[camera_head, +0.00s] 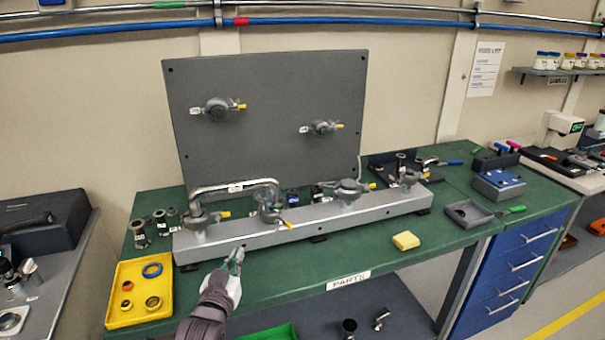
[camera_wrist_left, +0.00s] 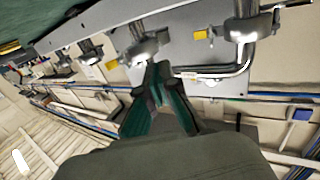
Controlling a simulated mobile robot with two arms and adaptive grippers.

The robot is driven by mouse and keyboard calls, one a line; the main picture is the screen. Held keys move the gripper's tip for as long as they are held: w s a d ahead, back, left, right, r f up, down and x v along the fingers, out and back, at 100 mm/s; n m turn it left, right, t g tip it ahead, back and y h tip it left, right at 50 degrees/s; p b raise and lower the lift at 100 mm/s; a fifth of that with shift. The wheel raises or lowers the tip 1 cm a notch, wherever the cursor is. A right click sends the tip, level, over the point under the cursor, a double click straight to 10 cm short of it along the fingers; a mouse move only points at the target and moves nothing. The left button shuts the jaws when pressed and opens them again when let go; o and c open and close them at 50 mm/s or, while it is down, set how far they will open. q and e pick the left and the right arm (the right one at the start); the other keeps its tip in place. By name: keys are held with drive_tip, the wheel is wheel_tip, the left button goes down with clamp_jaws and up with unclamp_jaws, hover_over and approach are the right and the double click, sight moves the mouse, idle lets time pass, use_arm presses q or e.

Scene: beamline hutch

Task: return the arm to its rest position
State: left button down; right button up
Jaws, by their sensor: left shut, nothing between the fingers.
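My left gripper (camera_head: 236,260) reaches in from the bottom of the head view, in front of the grey manifold beam (camera_head: 330,220) on the green bench. Its fingers are together with nothing between them. In the left wrist view the green fingers (camera_wrist_left: 158,75) meet at their tips, with valves and a bent pipe beyond. The gripper appears apart from the beam, though the gap is hard to judge. My right gripper is not in either view.
A yellow tray (camera_head: 120,311) with rings lies left of my arm. A bent silver pipe (camera_head: 236,187) joins fittings on the beam. A grey panel (camera_head: 270,150) stands behind. A yellow sponge (camera_head: 406,240) lies right; the green bench top (camera_head: 340,255) between is clear.

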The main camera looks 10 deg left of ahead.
use_arm(q)
drive_tip(key=s+d+f+m+g, duration=0.1)
drive_tip(key=s+d+f+g, duration=0.1)
drive_tip(key=s+f+g, duration=0.8)
drive_tip(key=s+d+f+m+g, duration=0.1)
drive_tip(key=s+f+g, duration=0.1)
drive_tip(key=s, duration=1)
drive_tip(key=s+d+f+g, duration=0.1)
drive_tip(key=s+f+g, duration=0.15)
drive_tip(key=s, duration=0.95)
wheel_tip(320, 180, down, 28)
drive_tip(key=s+g, duration=0.1)
drive_tip(key=s, duration=0.1)
drive_tip(key=s+a+f+g, duration=0.1)
drive_tip(key=s+a+f, duration=0.2)
drive_tip(key=s+f, duration=1.1)
drive_tip(key=shift+s+a+f+m+h, duration=0.15)
drive_tip(key=shift+s+f+m+h, duration=0.2)
drive_tip(key=shift+s, duration=0.85)
drive_tip(key=shift+r, duration=0.1)
